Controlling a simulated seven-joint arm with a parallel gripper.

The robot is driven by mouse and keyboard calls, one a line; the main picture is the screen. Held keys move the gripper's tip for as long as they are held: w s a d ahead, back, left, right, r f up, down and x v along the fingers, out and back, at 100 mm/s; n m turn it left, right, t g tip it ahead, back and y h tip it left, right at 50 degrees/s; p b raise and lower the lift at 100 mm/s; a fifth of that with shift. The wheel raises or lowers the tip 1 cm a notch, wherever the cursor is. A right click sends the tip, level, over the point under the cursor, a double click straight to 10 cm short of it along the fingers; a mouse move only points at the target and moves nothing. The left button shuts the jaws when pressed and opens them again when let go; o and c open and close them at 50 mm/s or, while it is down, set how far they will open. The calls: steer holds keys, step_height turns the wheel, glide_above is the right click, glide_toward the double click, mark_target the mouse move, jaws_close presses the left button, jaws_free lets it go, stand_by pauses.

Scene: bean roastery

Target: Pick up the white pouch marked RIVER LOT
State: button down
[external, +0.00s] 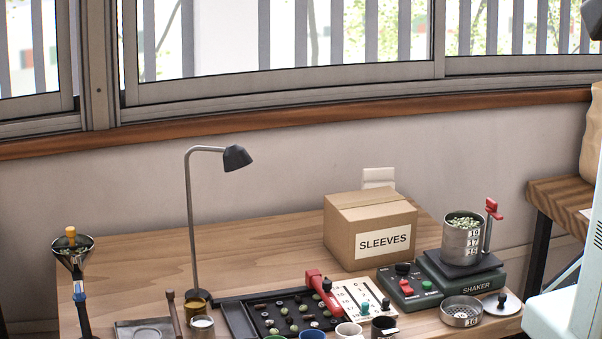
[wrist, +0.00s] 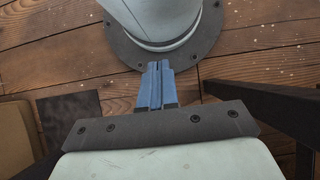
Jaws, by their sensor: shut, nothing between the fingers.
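A white, flat-topped thing (external: 378,177) stands behind the cardboard box at the back of the table in the external view. Only its upper part shows, with a seam across it. The box hides the rest, and I see no RIVER LOT lettering, so I cannot tell for sure that it is the pouch. My gripper (wrist: 157,68) shows in the wrist view with its blue fingers together and empty. It points over a wooden plank floor near my base, away from the table things. The gripper fingers do not show in the external view.
The cardboard box (external: 370,229) marked SLEEVES stands directly in front of the white thing. A green shaker (external: 465,281) with a sieve stack is to its right. A lamp (external: 191,220), a dark bean tray (external: 240,321) and cups crowd the front. The table's back left is clear.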

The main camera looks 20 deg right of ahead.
steer(key=shift+c, duration=1.1)
jaws_free()
